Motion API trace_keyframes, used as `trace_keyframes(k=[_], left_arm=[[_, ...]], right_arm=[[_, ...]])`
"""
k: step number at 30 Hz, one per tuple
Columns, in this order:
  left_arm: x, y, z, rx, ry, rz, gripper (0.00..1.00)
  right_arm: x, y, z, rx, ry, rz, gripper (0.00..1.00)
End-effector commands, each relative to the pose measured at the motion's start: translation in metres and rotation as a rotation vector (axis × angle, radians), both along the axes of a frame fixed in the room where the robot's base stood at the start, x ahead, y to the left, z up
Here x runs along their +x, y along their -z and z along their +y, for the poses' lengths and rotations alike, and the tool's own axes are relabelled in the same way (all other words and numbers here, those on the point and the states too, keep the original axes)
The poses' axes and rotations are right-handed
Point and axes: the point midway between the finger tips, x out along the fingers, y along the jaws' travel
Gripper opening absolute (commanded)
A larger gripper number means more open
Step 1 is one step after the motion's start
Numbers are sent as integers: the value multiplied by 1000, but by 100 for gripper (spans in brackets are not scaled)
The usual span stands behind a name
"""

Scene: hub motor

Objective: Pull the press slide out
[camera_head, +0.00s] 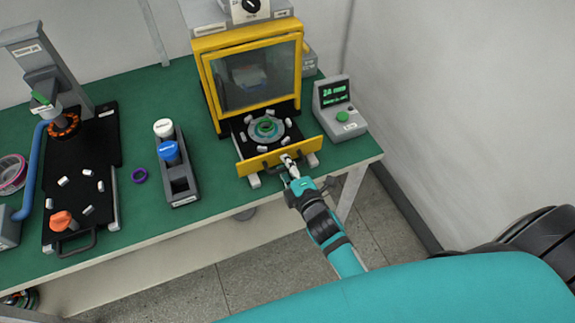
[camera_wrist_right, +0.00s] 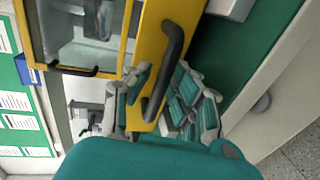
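The press (camera_head: 250,75) is a yellow-framed box with a clear window at the back right of the green bench. Its press slide (camera_head: 283,155) stands out of the front, with a yellow front panel. A round part with a green centre (camera_head: 266,128) sits on the slide's dark plate, with several small white blocks around it. My right gripper (camera_head: 292,174) is at the panel's dark handle. In the right wrist view the handle (camera_wrist_right: 174,45) passes between the fingers of my right gripper (camera_wrist_right: 163,85), which look closed on it. My left gripper is not in view.
A grey box with a green display (camera_head: 340,105) stands right of the press. A grey holder (camera_head: 180,180) with white and blue bottles and a purple ring (camera_head: 139,175) are to the left. Another station (camera_head: 82,140) stands at the far left. The bench's front edge is below the slide.

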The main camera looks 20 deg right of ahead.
Motion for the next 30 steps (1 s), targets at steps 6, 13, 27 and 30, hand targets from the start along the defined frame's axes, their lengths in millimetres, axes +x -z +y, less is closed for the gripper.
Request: trace_keyframes(k=[6,13,27,30], left_arm=[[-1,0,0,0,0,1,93],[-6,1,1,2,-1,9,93],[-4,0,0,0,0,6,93],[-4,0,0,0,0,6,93]], right_arm=[[0,0,0,0,0,1,35],[-8,0,0,0,0,2,35],[-96,-19,-3,2,1,4,35],[-108,-22,-3,2,1,3,35]])
